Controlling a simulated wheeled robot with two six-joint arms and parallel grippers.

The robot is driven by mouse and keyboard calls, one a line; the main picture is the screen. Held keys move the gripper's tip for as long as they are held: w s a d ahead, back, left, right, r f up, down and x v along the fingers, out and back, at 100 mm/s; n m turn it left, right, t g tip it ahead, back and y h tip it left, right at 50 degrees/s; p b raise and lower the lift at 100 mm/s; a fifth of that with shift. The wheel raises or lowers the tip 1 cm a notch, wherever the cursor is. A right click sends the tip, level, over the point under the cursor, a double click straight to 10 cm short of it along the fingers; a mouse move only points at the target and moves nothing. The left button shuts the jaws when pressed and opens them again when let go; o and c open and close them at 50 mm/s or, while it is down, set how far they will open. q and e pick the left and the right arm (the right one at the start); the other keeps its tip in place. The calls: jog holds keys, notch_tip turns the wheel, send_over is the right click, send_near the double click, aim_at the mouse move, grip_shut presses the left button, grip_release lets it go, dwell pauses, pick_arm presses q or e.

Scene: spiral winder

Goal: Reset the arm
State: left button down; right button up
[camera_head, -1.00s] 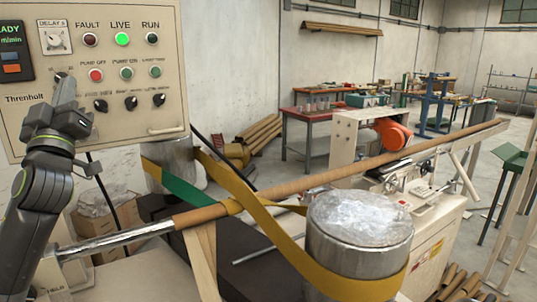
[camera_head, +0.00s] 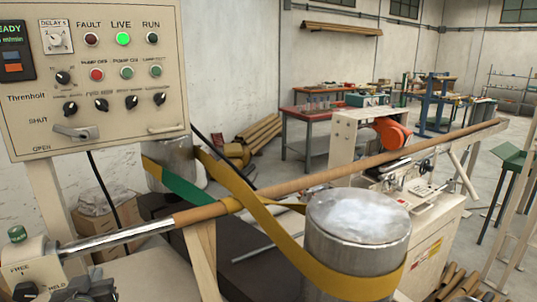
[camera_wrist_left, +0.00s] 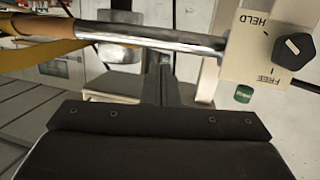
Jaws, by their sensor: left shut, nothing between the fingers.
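My left gripper (camera_head: 85,290) shows only as a dark piece at the bottom left edge of the head view. In the left wrist view its narrow dark fingers (camera_wrist_left: 162,75) are together and empty, below the shiny metal shaft (camera_wrist_left: 150,36). The gripper is apart from the HELD/FREE block (camera_wrist_left: 262,45), whose black knob (camera_wrist_left: 293,50) is to the right. In the head view that block (camera_head: 30,262) carries a green button (camera_head: 17,234). The control panel (camera_head: 110,70) stands clear of the arm, its green LIVE lamp (camera_head: 123,39) lit. My right gripper is not in view.
A long brown tube (camera_head: 330,178) runs across on the shaft, with a yellow belt (camera_head: 255,212) wrapped around it and around a metal drum (camera_head: 358,240). A grey lever (camera_head: 76,132) projects from the panel between SHUT and OPEN. A machine stands at right.

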pick_arm(q)
jog(key=s+d+f+m+g+h, duration=0.15)
jog(key=s+f+g, duration=0.25)
jog(key=s+f, duration=0.45)
jog(key=s+d+f+m+g+h, duration=0.1)
jog(key=s+d+f+g, duration=0.35)
jog(key=s, duration=0.75)
jog(key=s+d+f+m+g+h, duration=0.1)
jog(key=s+f+m+g, duration=0.1)
jog(key=s+f, duration=0.7)
notch_tip(320, 180, down, 26)
jog(key=s+a+g, duration=0.2)
jog(key=s+d+f+g+h, duration=0.1)
jog(key=s+d+f, duration=0.1)
jog(key=s+f, duration=1.2)
jog(key=shift+s, duration=0.2)
